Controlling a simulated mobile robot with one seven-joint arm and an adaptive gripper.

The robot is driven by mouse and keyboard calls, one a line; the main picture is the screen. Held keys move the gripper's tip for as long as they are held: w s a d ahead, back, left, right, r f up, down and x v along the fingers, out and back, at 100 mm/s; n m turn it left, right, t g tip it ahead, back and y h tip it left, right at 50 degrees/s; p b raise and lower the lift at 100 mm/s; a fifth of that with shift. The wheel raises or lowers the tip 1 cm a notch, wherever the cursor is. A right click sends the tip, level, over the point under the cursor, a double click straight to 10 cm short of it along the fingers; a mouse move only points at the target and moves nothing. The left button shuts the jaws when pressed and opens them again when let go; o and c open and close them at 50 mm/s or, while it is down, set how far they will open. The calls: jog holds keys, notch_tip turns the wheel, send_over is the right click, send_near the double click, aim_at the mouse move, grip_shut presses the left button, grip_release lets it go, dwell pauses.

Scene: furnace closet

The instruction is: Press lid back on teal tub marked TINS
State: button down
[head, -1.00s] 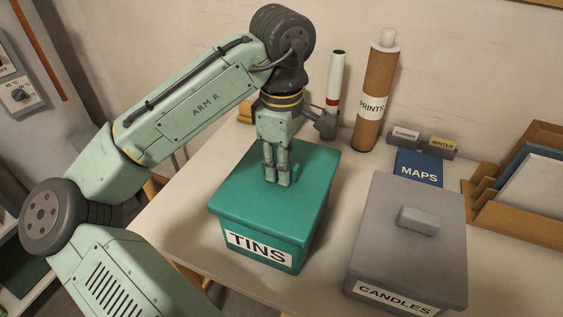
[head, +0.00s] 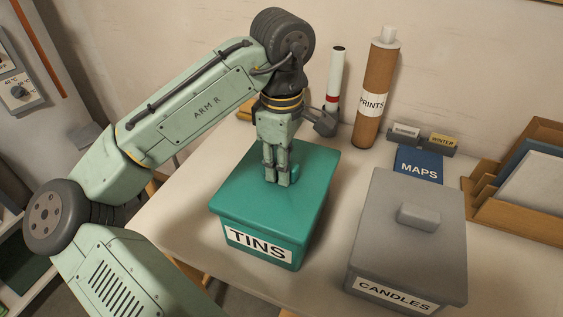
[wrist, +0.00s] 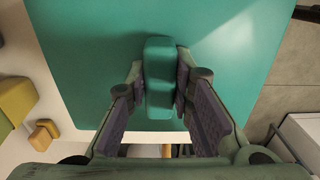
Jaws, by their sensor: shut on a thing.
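The teal tub (head: 262,246) marked TINS stands on the table with its teal lid (head: 240,198) on top. The lid looks level and covers the tub's opening; I cannot tell whether its rim is fully seated all round. My gripper (head: 277,180) points down at the lid's middle and is shut on the lid's raised handle. In the wrist view the handle (wrist: 159,75) stands between the two finger pads (wrist: 160,100), and the flat lid (wrist: 225,40) spreads around it. The tub's far sides are hidden.
A grey lidded tub (head: 385,240) marked CANDLES stands close on the right. Behind are a brown PRINTS tube (head: 374,95), a white tube (head: 335,75), a blue MAPS item (head: 418,165) and a wooden file holder (head: 520,180). Bare table (head: 185,215) shows left of the teal tub.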

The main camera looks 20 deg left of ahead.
jog(key=shift+f+b, duration=0.4)
jog(key=shift+f, duration=0.4)
jog(key=c, duration=1.3)
grip_release()
notch_tip(320, 180, up, 12)
jog(key=shift+r, duration=0.1)
